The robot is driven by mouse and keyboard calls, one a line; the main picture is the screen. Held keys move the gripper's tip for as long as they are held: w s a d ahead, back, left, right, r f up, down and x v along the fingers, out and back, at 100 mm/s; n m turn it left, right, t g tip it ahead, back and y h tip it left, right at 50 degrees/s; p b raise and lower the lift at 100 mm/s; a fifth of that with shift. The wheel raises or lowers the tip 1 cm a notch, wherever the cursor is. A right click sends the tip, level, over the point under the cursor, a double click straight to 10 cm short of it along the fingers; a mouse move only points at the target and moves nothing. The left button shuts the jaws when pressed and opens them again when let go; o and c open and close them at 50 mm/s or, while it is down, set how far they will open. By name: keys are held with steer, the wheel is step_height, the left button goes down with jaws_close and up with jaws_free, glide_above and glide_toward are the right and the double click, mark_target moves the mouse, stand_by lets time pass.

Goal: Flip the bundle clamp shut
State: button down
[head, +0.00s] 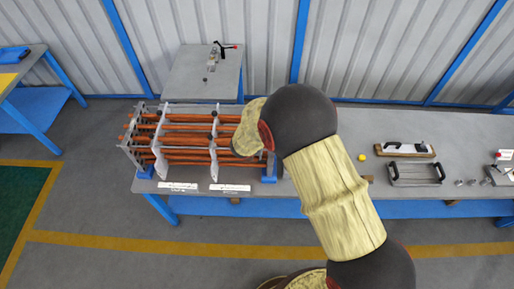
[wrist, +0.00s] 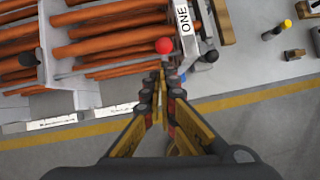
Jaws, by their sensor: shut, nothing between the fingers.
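The bundle of orange tubes (head: 185,140) lies in a frame of pale upright plates on the left part of the bench. In the wrist view the tubes (wrist: 110,32) fill the upper left. A red ball knob (wrist: 163,46) shows just beyond my fingertips, beside the tubes; it looks like a lever's end, but I cannot tell how the clamp stands. My gripper (wrist: 164,78) is shut and empty, its tips close to the knob. I cannot tell whether they touch. In the head view my arm hides the gripper and the bundle's right end.
A plate marked ONE (wrist: 184,20) stands right beside the knob. The floor in front is clear.

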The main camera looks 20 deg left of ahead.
step_height(320, 180, up, 9)
steer(key=s, duration=0.1)
steer(key=shift+s+a+p, duration=0.2)
steer(key=shift+a+p, duration=0.1)
steer(key=shift+a, duration=0.1)
steer(key=shift+s+r, duration=0.1)
steer(key=shift+r, duration=0.05)
